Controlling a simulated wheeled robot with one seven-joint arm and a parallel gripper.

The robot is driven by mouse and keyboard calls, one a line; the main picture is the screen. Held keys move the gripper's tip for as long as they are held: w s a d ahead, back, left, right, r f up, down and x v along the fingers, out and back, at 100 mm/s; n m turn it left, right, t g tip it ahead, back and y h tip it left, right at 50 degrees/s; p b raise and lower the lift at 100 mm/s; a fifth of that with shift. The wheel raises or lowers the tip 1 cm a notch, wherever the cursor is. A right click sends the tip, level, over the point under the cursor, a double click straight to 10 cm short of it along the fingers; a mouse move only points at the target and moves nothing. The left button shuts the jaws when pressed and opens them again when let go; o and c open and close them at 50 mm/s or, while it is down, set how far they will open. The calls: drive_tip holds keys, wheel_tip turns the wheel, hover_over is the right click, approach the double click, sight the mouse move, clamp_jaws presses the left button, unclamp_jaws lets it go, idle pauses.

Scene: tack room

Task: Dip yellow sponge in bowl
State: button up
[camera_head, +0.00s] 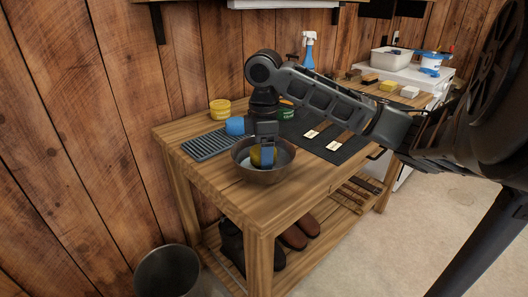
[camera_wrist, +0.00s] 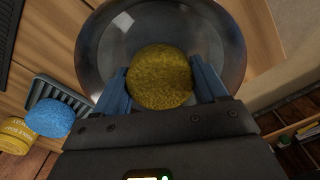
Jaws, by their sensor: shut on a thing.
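The yellow sponge (camera_wrist: 161,77) is round and sits between the two blue fingers of my gripper (camera_wrist: 162,85), which is shut on it. The metal bowl (camera_head: 264,175) stands on the front part of the wooden bench. In the head view my gripper (camera_head: 265,160) points down into the bowl, and a little of the yellow sponge (camera_head: 255,156) shows beside the fingers. In the wrist view the bowl (camera_wrist: 90,50) surrounds the sponge on the far side. I cannot tell whether the sponge touches the bowl's bottom.
A blue sponge (camera_head: 235,126) and a ribbed grey tray (camera_head: 208,146) lie left of the bowl, with a yellow tin (camera_head: 220,109) behind. A metal bucket (camera_head: 167,272) stands on the floor.

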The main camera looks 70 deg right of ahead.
drive_tip(key=shift+r+p, duration=5.5)
drive_tip(key=shift+r, duration=0.95)
drive_tip(key=shift+f, duration=0.1)
